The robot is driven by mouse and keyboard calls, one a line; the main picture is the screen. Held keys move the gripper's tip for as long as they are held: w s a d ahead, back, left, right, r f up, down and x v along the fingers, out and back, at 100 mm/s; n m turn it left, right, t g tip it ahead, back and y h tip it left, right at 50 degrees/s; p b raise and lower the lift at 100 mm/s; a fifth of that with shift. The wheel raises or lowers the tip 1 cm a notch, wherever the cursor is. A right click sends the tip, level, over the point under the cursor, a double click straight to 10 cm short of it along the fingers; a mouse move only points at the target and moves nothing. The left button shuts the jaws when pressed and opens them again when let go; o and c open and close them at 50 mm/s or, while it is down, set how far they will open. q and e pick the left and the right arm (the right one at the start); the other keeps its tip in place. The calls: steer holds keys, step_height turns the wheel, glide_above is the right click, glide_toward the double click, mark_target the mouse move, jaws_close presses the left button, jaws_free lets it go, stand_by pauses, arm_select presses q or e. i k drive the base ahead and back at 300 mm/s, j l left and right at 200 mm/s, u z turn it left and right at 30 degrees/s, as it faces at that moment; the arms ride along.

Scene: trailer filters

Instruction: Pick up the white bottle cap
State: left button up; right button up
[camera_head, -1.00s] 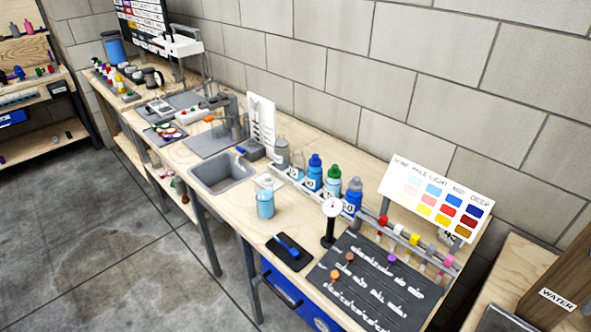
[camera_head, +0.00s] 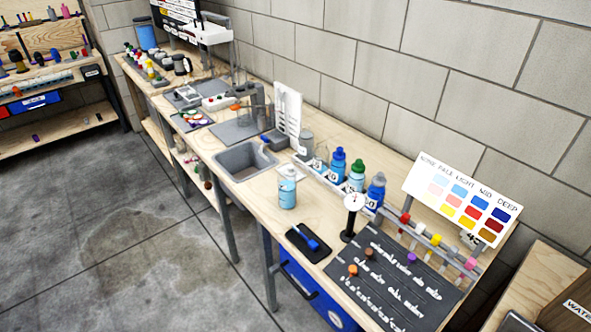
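A light blue bottle (camera_head: 287,193) stands upright on the wooden workbench (camera_head: 262,212), just in front of the sink's right end. Its top (camera_head: 289,172) looks white, and I take this to be the white bottle cap; at this size I cannot tell whether it sits on the bottle or just behind it. Neither of my grippers is in view.
The grey sink (camera_head: 245,160) lies left of the bottle. Behind stands a row of bottles, including a blue-capped one (camera_head: 338,167) and a green-capped one (camera_head: 356,175). A black dial stand (camera_head: 349,222), black pad (camera_head: 308,243) and dark labelled board (camera_head: 392,275) are on the right.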

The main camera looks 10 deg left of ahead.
mark_target(320, 154)
steer(key=i+j+z, duration=0.25)
steer(key=i+j, duration=0.25)
steer(key=i+j+z, duration=0.2)
steer(key=i+j, duration=0.3)
steer(key=j, duration=0.2)
